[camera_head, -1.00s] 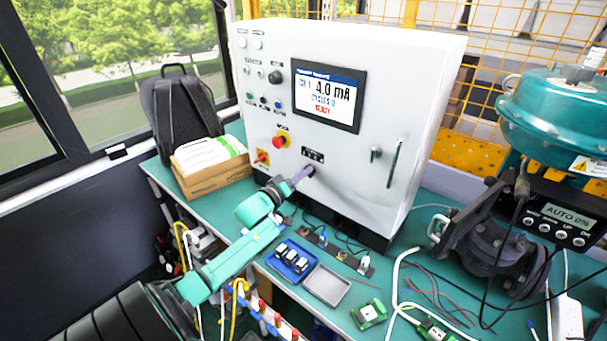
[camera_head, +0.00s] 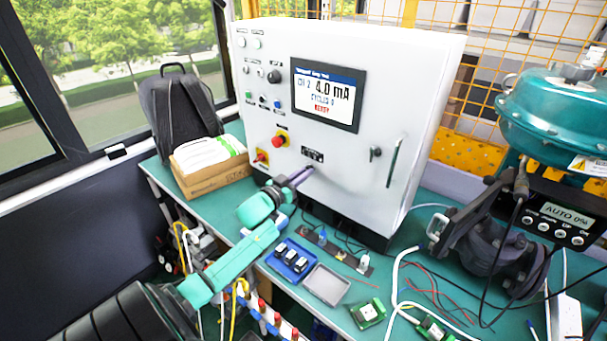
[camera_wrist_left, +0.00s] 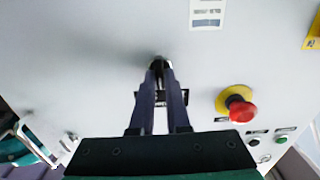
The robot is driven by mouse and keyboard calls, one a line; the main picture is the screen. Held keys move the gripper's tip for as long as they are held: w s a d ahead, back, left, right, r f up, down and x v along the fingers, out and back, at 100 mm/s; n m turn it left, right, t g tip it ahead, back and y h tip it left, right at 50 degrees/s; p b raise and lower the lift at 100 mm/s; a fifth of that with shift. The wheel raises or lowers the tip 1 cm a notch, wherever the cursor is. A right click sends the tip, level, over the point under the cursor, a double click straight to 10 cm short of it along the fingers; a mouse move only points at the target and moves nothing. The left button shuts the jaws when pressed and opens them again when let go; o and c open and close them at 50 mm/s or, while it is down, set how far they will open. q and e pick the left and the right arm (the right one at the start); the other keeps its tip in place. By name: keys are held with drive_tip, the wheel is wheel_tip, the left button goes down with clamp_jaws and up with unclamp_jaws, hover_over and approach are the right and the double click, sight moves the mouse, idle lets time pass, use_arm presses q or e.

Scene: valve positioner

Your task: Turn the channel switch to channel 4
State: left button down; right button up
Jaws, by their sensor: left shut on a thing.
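The white control cabinet (camera_head: 350,60) stands on the green bench. Its screen (camera_head: 328,95) reads 4.0 mA, with a channel line that looks like CH 2 and CYCLES 0 below. My right gripper is out of view.
A red emergency button (camera_head: 279,141) on yellow sits left of the gripper; it also shows in the left wrist view (camera_wrist_left: 241,109). A blue tray (camera_head: 290,259) and a grey tray (camera_head: 327,285) lie below. A teal valve actuator (camera_head: 560,110) stands at right.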

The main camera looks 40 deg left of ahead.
use_arm(q)
drive_tip(key=m+b, duration=0.1)
drive_tip(key=m, duration=0.3)
drive_tip(key=m+b, duration=0.1)
drive_tip(key=m, duration=0.4)
drive_tip(key=shift+d+f, duration=0.1)
drive_tip(key=shift+d, duration=0.1)
drive_tip(key=shift+m, duration=0.3)
drive_tip(key=c, duration=0.9)
unclamp_jaws()
